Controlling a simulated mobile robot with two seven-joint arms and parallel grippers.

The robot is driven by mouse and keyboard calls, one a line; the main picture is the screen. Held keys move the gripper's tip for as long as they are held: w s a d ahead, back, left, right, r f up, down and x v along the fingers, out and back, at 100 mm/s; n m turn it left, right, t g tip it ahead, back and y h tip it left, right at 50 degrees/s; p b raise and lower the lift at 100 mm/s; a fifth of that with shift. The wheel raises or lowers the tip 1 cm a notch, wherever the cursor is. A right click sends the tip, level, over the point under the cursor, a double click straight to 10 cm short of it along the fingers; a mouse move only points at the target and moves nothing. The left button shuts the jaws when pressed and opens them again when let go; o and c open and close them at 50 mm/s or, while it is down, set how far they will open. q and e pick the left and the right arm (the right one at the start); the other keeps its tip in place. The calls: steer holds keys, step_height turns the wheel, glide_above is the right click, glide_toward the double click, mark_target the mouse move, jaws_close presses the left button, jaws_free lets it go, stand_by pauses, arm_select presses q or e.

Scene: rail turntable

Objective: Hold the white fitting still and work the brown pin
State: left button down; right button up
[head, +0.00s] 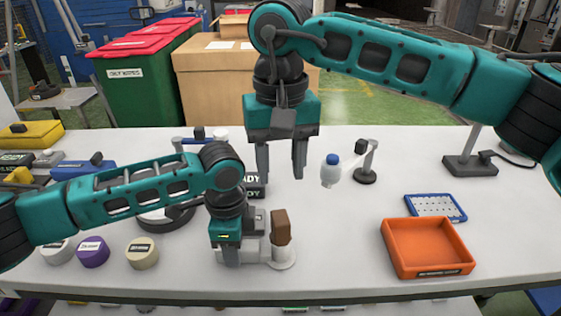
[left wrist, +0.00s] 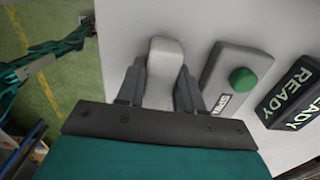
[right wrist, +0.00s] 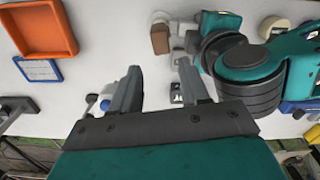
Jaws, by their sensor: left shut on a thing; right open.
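The white fitting (head: 284,256) stands on the front middle of the table, with the brown pin (head: 281,228) upright at its right side. My left gripper (head: 230,257) is shut on the fitting's left part; in the left wrist view the fingers (left wrist: 160,90) flank a pale upright piece (left wrist: 164,62). The pin is not seen there. My right gripper (head: 281,174) is open and empty, pointing down above and behind the pin, apart from it. In the right wrist view the pin (right wrist: 160,39) lies beyond the open fingers (right wrist: 158,80).
An orange tray (head: 428,240) and a blue-rimmed tray (head: 436,208) lie at the right. A blue-capped bottle (head: 330,172) is right of my right gripper. A READY sign (left wrist: 293,95) and green-button box (left wrist: 238,82) are near my left gripper. Several round pucks (head: 92,252) sit front left.

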mark_target(280, 217)
step_height(280, 217, down, 12)
steer(key=shift+r, duration=0.15)
stand_by(0.3)
steer(key=shift+c, duration=0.4)
jaws_close()
steer(key=shift+c, duration=0.9)
jaws_free()
steer(key=shift+r, duration=0.1)
jaws_close()
steer(key=shift+w+r, duration=0.1)
steer(key=shift+r, duration=0.5)
steer(key=shift+w+r, duration=0.2)
steer(key=shift+r, duration=2.85)
